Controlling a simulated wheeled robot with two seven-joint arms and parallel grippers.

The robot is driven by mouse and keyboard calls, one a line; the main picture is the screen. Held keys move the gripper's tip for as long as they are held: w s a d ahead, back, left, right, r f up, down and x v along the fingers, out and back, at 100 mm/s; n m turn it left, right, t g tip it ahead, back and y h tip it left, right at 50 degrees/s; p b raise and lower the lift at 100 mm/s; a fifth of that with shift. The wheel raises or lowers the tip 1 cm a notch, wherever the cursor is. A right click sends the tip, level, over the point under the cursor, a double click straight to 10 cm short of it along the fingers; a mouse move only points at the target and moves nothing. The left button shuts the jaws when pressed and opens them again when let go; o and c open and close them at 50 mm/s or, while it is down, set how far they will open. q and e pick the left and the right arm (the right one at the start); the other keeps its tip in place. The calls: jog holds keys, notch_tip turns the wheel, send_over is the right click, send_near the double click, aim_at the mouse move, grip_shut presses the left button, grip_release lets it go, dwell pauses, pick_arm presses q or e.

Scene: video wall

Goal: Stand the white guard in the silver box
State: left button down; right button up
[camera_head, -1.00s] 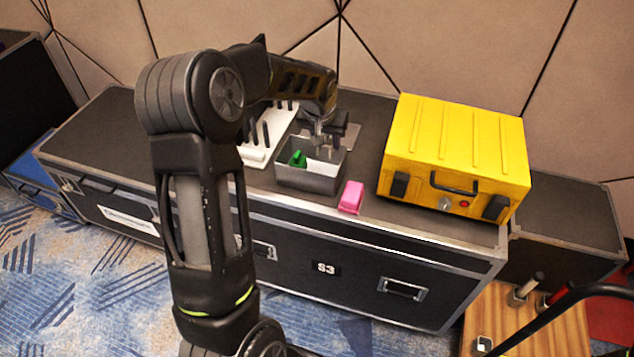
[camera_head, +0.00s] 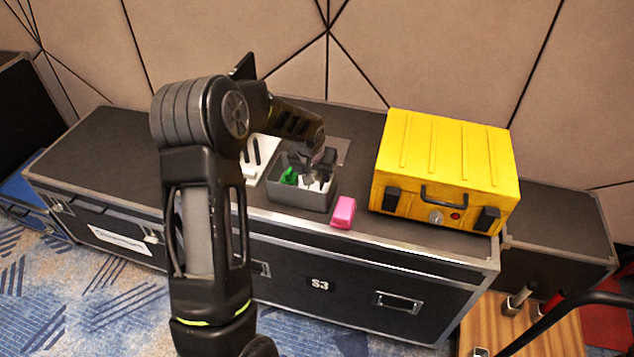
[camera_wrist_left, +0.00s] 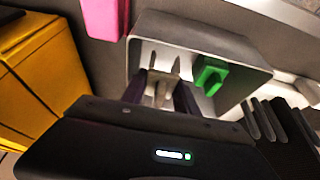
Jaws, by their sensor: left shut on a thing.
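The silver box (camera_head: 300,196) is an open grey bin near the front edge of the black case. It also shows in the wrist view (camera_wrist_left: 225,48). My left gripper (camera_head: 314,178) reaches down over the box's right part. In the wrist view its two dark fingers (camera_wrist_left: 160,92) are shut on a small pale piece, which looks like the white guard (camera_wrist_left: 158,86). The guard's lower end is at or inside the box opening; I cannot tell whether it touches the floor. A green piece (camera_head: 289,177) stands in the box's left part. My right gripper is not in view.
A white rack with black upright pieces (camera_head: 255,160) stands left of the box. A pink block (camera_head: 344,212) lies just right of it. A yellow case (camera_head: 447,165) stands further right. The left of the black case top (camera_head: 110,150) is clear.

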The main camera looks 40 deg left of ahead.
aim_at(316, 177)
pick_arm(q)
jog(key=shift+f, duration=1.8)
jog(key=shift+f, duration=0.2)
jog(key=c, duration=1.2)
grip_release()
jog(key=shift+r, duration=0.45)
jog(key=v, duration=1.1)
jog(key=shift+r+b, duration=0.25)
jog(key=shift+b, duration=0.05)
jog(key=shift+s+d, duration=0.1)
jog(key=shift+s, duration=0.05)
